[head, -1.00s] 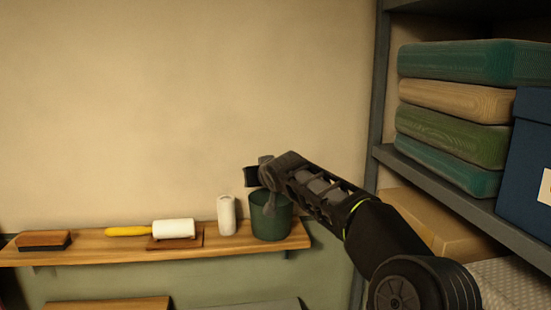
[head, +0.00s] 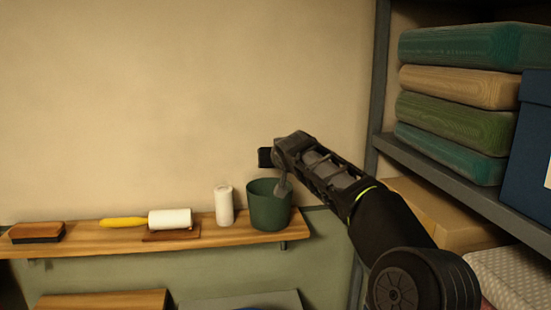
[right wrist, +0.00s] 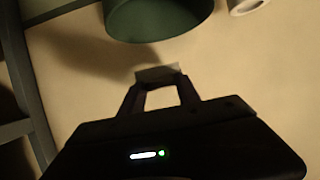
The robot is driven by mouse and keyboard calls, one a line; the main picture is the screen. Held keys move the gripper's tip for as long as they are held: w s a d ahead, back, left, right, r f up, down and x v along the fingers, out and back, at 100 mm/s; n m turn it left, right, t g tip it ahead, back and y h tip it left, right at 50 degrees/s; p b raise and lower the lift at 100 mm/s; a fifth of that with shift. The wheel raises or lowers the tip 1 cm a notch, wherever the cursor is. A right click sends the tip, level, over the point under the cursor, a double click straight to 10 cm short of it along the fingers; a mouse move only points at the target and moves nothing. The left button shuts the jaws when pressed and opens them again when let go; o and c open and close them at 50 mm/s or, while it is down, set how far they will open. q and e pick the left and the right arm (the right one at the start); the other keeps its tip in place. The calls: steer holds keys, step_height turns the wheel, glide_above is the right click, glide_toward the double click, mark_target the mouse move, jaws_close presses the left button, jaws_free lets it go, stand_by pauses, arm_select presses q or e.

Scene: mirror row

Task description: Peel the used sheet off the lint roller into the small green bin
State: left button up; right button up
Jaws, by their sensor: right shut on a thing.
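The lint roller, with a yellow handle (head: 122,223) and a white roll (head: 170,219), lies on the wall shelf in the head view. The small green bin (head: 268,207) stands near the shelf's right end; it also shows in the right wrist view (right wrist: 155,22). The bin's inside is hidden. My left gripper is out of view.
A white upright roll (head: 224,206) stands left of the bin. A brown brush (head: 37,232) lies at the shelf's (head: 80,243) left end. The rack (head: 375,95) at the right holds folded textiles (head: 455,120) and a blue box (head: 530,145). The wall above the shelf is clear.

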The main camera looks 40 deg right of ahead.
step_height(320, 180, down, 3)
steer(key=shift+f+b, duration=0.2)
steer(key=shift+b, duration=0.65)
steer(key=o, duration=1)
steer(key=b+v, duration=0.2)
steer(key=v, duration=0.4)
steer(key=shift+s+a+r, duration=0.1)
steer(key=shift+s+a, duration=0.05)
steer(key=shift+s, duration=0.2)
steer(key=shift+s+a+r+b, duration=0.25)
steer(key=shift+s+b, duration=0.05)
steer(key=shift+s, duration=0.15)
